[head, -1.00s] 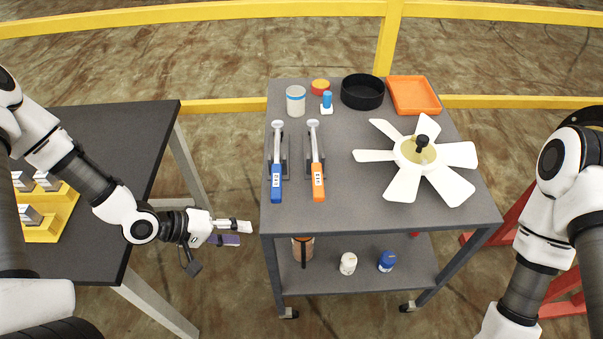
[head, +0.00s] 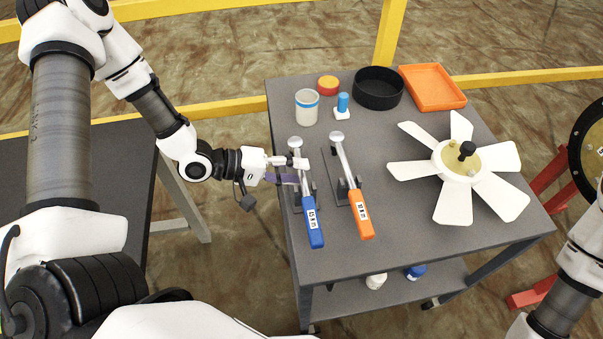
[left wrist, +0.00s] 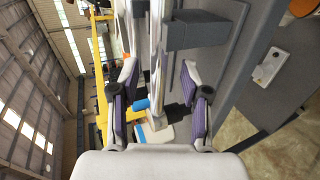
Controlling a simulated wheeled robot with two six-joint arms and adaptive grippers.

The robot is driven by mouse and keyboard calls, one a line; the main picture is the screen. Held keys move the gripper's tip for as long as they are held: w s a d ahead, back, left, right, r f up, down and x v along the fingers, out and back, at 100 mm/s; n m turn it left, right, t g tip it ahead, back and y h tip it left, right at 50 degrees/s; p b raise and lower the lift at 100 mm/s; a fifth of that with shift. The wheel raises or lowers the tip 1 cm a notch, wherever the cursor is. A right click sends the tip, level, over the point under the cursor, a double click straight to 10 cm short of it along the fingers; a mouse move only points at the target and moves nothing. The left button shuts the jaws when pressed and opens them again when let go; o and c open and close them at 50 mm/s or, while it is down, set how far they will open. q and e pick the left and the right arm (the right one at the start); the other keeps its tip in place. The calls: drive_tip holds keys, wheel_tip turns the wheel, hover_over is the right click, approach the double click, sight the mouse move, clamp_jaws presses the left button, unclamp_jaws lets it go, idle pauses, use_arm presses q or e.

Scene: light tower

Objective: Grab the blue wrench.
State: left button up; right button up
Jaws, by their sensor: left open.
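The blue wrench (head: 313,227) lies on a stand at the left of the cart top, its blue handle toward me and its round silver head at the far end. My left gripper (head: 298,170) is open at the wrench's silver shaft, just below the head. In the left wrist view, a silver shaft (left wrist: 157,65) runs between the two open, purple-padded fingers (left wrist: 160,92). I cannot tell whether either finger touches it. The fingers hide part of the shaft in the head view. My right gripper is out of view.
An orange-handled wrench (head: 360,213) lies close to the right. A white fan (head: 458,172) fills the cart's right side. A white can (head: 307,107), blue-and-white piece (head: 342,105), black bowl (head: 378,88) and orange tray (head: 432,87) stand behind. The cart's front (head: 400,240) is clear.

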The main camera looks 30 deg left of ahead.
use_arm(q)
drive_tip(key=shift+s, duration=0.1)
drive_tip(key=shift+d, duration=0.1)
clamp_jaws()
drive_tip(key=shift+r, duration=0.1)
